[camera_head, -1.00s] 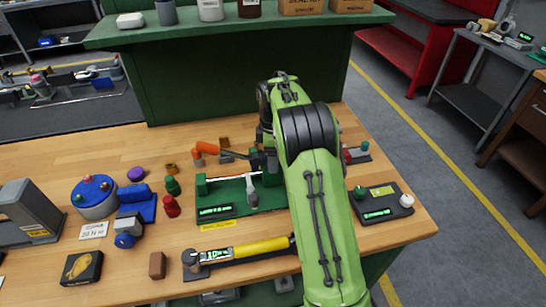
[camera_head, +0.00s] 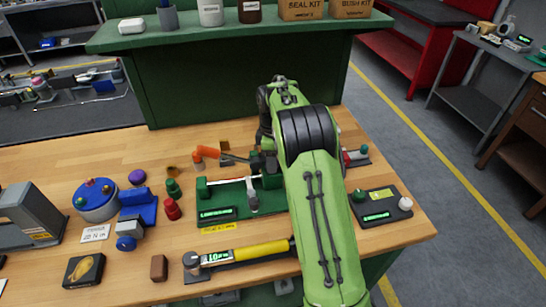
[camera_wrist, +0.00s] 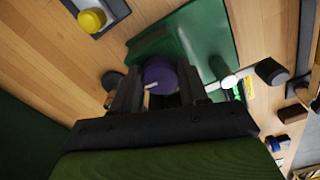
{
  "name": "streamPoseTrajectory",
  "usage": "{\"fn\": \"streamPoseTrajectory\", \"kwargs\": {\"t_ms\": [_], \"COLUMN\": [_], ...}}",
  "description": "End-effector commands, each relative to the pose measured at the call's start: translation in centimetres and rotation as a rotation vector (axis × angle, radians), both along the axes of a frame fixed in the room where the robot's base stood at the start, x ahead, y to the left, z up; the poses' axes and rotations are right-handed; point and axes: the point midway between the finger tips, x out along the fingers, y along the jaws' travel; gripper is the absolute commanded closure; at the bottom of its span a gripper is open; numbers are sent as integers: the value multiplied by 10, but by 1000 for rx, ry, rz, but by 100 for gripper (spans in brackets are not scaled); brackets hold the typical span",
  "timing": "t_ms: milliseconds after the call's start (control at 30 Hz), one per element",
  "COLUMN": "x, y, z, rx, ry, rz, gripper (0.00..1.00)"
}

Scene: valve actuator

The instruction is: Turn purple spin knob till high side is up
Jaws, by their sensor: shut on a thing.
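In the wrist view a purple round knob (camera_wrist: 159,76) with a pale mark on its lower left side sits between the two dark fingers of my gripper (camera_wrist: 158,90). The gripper is shut on it. The knob is beside a green fixture (camera_wrist: 214,40). In the head view the green fixture (camera_head: 226,199) lies on the bench with a small display and a grey lever. There my arm hides the held knob and most of the gripper. I cannot tell which side of the knob is high.
A yellow-handled tool (camera_head: 262,249) lies in front of the fixture. A red piece (camera_head: 172,209), a green piece (camera_head: 173,187) and a loose purple piece (camera_head: 137,176) stand to its left. A dark box with a display (camera_head: 380,205) is right of my arm. An orange-handled tool (camera_head: 207,153) lies behind.

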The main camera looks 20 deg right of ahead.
Motion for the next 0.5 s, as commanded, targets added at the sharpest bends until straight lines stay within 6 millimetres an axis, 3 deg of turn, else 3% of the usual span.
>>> {"fn": "streamPoseTrajectory", "kwargs": {"t_ms": [500], "x": [-1], "y": [2], "z": [3], "rx": [1], "ry": [-2], "rz": [-469], "gripper": [87]}}
